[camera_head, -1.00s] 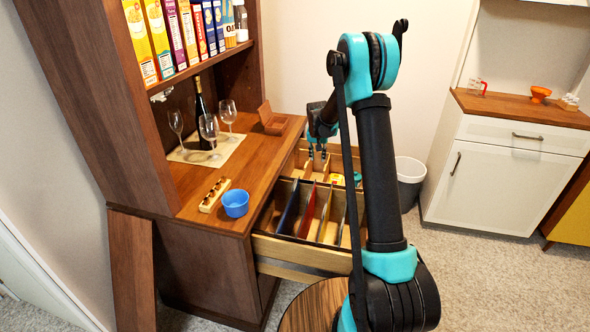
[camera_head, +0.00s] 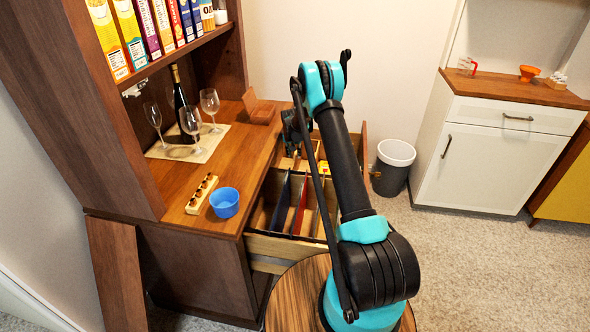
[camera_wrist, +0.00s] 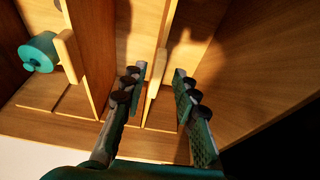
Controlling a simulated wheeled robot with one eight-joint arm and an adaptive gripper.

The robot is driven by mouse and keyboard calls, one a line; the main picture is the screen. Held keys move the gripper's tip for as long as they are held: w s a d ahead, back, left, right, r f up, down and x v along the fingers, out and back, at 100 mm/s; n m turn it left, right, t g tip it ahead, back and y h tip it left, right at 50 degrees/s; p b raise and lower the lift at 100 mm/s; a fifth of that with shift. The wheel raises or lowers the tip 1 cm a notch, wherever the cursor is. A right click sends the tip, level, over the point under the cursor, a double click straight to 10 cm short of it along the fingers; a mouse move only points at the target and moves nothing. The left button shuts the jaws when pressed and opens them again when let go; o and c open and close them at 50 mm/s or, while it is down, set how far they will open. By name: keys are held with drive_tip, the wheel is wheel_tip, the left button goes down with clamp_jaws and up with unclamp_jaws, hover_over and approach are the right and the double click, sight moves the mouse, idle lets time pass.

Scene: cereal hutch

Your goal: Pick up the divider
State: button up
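The open drawer (camera_head: 300,245) of the hutch holds upright dividers. In the wrist view, a thin pale wooden divider (camera_wrist: 156,78) stands between the two fingers of my gripper (camera_wrist: 160,72). The fingers are apart, with a visible gap on the right side; whether the left finger touches the divider I cannot tell. Another wooden divider (camera_wrist: 92,60) stands to the left. In the head view my gripper (camera_head: 296,140) is low over the far part of the drawer, partly hidden by my arm. Blue (camera_head: 281,203) and red (camera_head: 300,207) panels stand in the near part.
A teal cylindrical object (camera_wrist: 38,52) lies left in the wrist view. A blue bowl (camera_head: 225,203), a wooden holder (camera_head: 201,194), wine glasses (camera_head: 210,102) and a bottle (camera_head: 182,100) stand on the hutch counter. A bin (camera_head: 394,166) stands right of the drawer.

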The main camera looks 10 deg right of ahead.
drive_tip(key=x, duration=0.7)
drive_tip(key=shift+s, duration=0.15)
drive_tip(key=shift+d, duration=0.15)
clamp_jaws()
